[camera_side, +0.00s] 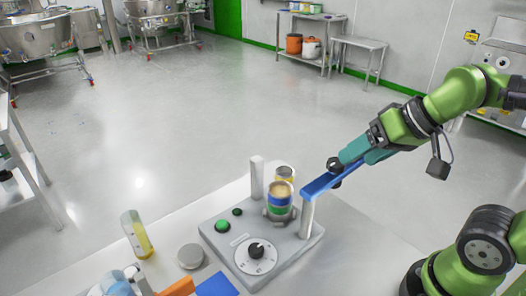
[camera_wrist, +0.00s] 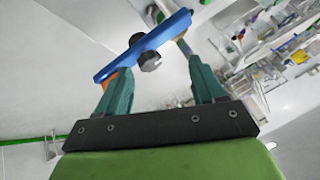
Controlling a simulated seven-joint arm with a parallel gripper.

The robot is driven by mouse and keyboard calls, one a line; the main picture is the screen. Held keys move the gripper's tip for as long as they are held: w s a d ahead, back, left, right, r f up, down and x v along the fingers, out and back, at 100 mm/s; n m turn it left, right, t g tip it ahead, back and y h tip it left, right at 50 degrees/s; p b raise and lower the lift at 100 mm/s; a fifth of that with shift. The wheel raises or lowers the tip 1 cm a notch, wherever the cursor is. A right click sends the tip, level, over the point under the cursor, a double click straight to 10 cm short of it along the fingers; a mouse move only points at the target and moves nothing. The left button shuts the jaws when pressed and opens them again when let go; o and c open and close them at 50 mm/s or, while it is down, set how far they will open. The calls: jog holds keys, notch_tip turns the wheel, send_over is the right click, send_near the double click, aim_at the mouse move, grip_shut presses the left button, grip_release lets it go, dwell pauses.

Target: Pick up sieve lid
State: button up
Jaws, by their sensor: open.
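A round grey metal disc, which looks like the sieve lid (camera_side: 190,256), lies flat on the white table at the left of the sieve shaker (camera_side: 232,270) in the side view. A banded sieve stack (camera_side: 279,201) stands on the shaker between two upright posts. A blue bar (camera_side: 335,177) with a black knob (camera_side: 334,164) extends from the top of the right post toward my gripper (camera_side: 352,163). My gripper is open, its teal fingers at the bar's right end, far from the disc. In the wrist view the bar (camera_wrist: 115,67) crosses at the fingertips (camera_wrist: 160,70); contact is unclear.
A clear container with yellow contents (camera_side: 137,236) stands left of the disc. Orange (camera_side: 178,287) and blue (camera_side: 217,286) items lie at the table's front. The shaker's posts (camera_side: 257,178) rise beside the stack. Open floor lies behind the table.

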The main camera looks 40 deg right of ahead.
jog(key=w+a+f+n+g, duration=0.1)
jog(key=a+f, duration=0.1)
jog(key=n+g+h, duration=0.2)
jog(key=n+g, duration=0.3)
send_over(190, 253)
jog(key=f, duration=1)
jog(key=s+f, duration=0.1)
jog(key=f, duration=0.4)
jog(key=shift+d+f, duration=0.1)
jog(key=shift+f, duration=0.1)
jog(key=shift+w+f, duration=0.2)
jog(key=shift+f, duration=1.4)
jog(key=shift+w+f, duration=0.15)
jog(key=shift+f, duration=1.4)
jog(key=c, duration=0.8)
jog(key=shift+o, duration=0.2)
